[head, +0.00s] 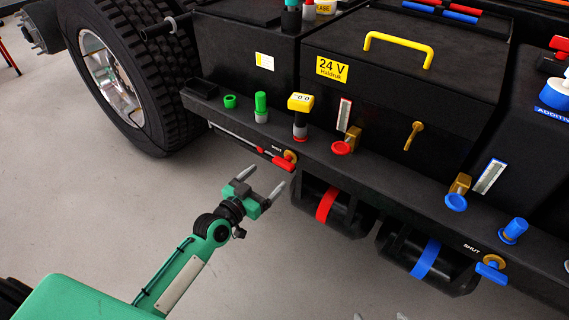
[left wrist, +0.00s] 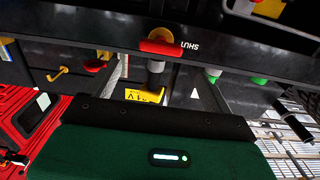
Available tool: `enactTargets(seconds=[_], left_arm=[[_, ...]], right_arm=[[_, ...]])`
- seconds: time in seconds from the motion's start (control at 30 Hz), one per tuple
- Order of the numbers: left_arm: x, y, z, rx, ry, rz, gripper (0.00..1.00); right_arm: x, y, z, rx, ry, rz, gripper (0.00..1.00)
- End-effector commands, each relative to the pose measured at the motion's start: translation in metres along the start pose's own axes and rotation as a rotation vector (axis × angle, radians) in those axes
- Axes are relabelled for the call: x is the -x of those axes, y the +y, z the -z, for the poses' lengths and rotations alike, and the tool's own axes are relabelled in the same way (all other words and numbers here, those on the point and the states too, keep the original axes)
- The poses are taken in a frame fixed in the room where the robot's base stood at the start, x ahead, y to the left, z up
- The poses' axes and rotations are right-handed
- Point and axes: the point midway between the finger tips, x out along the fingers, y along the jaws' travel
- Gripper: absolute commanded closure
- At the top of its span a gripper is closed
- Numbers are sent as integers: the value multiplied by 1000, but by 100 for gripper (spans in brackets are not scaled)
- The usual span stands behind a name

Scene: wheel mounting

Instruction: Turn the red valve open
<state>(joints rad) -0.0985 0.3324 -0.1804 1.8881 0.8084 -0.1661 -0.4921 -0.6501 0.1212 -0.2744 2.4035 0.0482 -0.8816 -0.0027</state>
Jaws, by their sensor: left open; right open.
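The red valve (head: 283,163) sits on the front face of the black rail, with a brass body and the word SHUT beside it. Its red handle lies along the rail. In the left wrist view the red handle (left wrist: 160,48) shows upside down, ahead of and roughly between my left fingers. My left gripper (head: 262,180) is open and empty, just in front of and below the valve, apart from it. Only the grey fingertips of my right gripper (head: 379,317) show at the bottom edge of the head view, spread apart and well away from the valve.
A black tank with a red band (head: 326,204) hangs below the rail, right of the valve. A blue valve (head: 491,271), also marked SHUT, is further right. A red round cap (head: 341,148) and a yellow-topped part (head: 300,102) are close above. A large tyre (head: 140,80) stands left. The floor in front is clear.

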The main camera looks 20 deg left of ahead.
Motion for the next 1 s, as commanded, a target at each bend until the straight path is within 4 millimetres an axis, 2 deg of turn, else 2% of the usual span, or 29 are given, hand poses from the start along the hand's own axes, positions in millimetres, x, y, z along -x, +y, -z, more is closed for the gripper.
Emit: enactTargets(seconds=[0.03, 0.3, 0.5, 0.9, 0.93, 1.0], left_arm=[[-11, 0, 1, 2, 4, 0, 15], [-59, 0, 0, 2, 2, 0, 15], [-82, 0, -1, 1, 1, 0, 15], [-89, 0, 0, -1, -1, 0, 15], [-89, 0, 0, -1, -1, 0, 17], [-89, 0, 0, 0, -1, 0, 30]], right_arm=[[-1, -1, 0, 0, 8, 3, 18], [-6, -8, 2, -1, 67, 21, 18], [-8, -12, 5, -3, 101, 33, 18], [-8, -14, 7, -3, 117, 38, 18], [-8, -14, 7, -3, 117, 38, 18], [-9, -14, 7, -3, 117, 38, 18]])
